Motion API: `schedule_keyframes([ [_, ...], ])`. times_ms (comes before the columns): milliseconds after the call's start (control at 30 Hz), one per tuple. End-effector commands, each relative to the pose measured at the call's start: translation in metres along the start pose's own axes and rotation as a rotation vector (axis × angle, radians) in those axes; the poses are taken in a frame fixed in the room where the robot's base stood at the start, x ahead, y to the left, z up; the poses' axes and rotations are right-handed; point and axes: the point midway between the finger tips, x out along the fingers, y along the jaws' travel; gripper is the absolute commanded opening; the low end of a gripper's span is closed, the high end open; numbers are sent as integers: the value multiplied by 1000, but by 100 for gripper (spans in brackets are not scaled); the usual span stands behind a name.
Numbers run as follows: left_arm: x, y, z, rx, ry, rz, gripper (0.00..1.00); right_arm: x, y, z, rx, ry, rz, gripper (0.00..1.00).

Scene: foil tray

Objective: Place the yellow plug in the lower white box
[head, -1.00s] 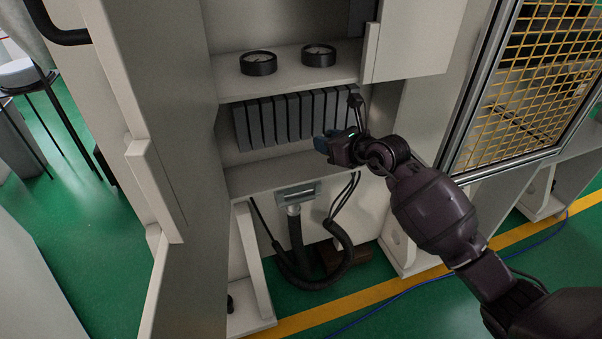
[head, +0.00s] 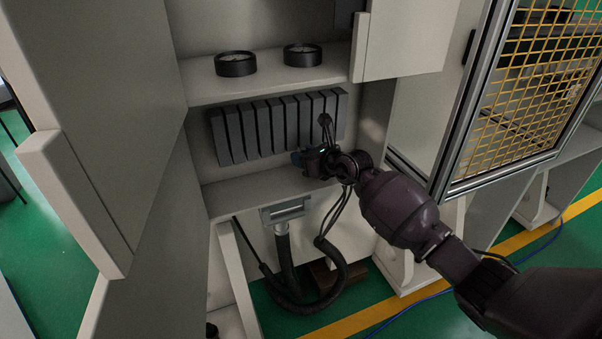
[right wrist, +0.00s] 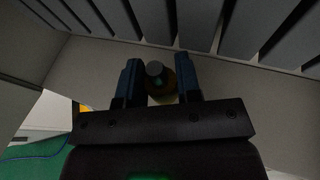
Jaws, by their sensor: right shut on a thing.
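My right gripper (head: 300,158) is inside the lower compartment of the white cabinet (head: 260,188), just above its shelf and in front of a row of grey blocks. In the right wrist view its two blue fingers (right wrist: 156,82) are shut on a small round thing, the plug (right wrist: 158,93), dark with a dull yellowish side and a grey round end. The plug is hidden behind the gripper in the head view. I cannot tell whether it touches the shelf. No separate white box shows besides the cabinet's compartments. My left gripper is not in view.
Grey upright blocks (head: 250,130) line the compartment's back. Two round gauges (head: 236,64) sit on the shelf above. An open door panel (head: 85,190) stands at left. A grey connector (head: 285,210) with a thick black hose hangs below the shelf. The shelf left of my gripper is clear.

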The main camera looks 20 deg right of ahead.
Motion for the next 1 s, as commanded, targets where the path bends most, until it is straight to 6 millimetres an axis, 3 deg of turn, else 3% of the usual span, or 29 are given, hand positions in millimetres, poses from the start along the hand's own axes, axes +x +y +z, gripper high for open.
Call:
schedule_keyframes([
  [367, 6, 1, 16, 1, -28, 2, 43, 14, 0, -48, 1, 5, 1, 9],
  [833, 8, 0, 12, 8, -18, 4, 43, 15, 0, -48, -1, -2, 0, 9],
  [867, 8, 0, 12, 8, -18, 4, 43, 15, 0, -49, -1, -2, 0, 33],
  [1000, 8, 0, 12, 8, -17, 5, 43, 15, 0, -48, -1, -2, 0, 55],
])
